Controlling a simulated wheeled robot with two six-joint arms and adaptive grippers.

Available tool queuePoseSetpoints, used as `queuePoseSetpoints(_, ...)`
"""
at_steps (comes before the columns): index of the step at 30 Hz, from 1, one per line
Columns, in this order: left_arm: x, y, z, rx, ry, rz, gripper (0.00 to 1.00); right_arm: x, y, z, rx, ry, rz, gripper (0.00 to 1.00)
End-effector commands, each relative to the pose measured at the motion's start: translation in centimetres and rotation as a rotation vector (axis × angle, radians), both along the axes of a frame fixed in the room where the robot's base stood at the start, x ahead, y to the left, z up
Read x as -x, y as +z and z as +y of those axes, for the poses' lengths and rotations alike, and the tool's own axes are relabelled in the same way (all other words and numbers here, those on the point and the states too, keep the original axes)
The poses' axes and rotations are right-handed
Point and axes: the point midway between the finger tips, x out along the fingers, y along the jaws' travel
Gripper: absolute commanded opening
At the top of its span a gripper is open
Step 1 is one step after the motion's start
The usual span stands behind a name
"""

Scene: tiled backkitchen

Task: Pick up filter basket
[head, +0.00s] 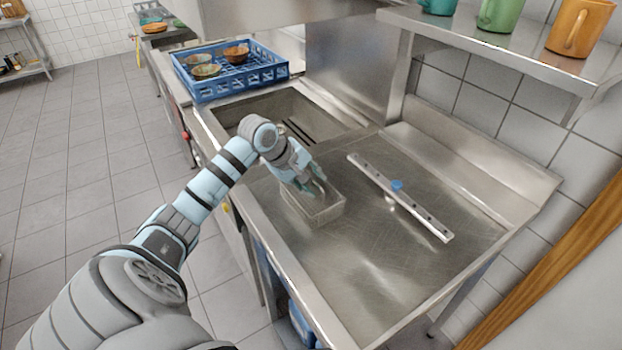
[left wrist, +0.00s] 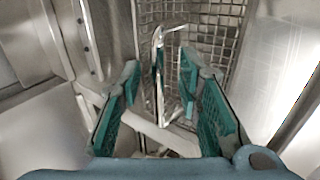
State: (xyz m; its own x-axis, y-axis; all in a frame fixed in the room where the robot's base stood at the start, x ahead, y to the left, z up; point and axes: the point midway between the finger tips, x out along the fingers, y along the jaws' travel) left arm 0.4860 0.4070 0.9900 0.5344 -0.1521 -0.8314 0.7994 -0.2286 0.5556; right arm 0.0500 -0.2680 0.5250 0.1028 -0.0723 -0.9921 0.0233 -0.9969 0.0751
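The filter basket (head: 327,214) is a small grey metal mesh box standing on the steel drainboard, right of the sink. In the left wrist view its mesh wall (left wrist: 207,38) fills the top middle. A thin bent metal handle (left wrist: 157,42) rises in front of the mesh. My left gripper (head: 311,188) is over the basket in the head view and hides part of it. In the left wrist view, the teal-padded fingers (left wrist: 163,88) are apart, with the handle showing in the gap between them. I cannot tell whether they touch it. My right gripper is not in view.
A blue rack (head: 240,85) with bowls stands beyond the sink (head: 345,127). Mugs stand on a shelf (head: 480,46) above. The front of the drainboard is clear.

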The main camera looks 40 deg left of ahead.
Motion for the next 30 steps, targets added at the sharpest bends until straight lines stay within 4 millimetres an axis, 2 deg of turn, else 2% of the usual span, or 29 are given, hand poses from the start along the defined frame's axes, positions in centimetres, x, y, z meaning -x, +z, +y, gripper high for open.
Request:
queuePoseSetpoints(6,-0.16,-0.21,-0.03,-0.001,0.0,-0.001,0.32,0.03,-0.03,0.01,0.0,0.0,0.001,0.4)
queuePoseSetpoints(12,-0.14,-0.18,-0.02,-0.001,0.001,-0.001,0.0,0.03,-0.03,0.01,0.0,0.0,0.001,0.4)
queuePoseSetpoints(30,-0.18,0.36,0.02,-0.001,0.0,-0.003,0.0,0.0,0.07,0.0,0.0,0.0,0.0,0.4)
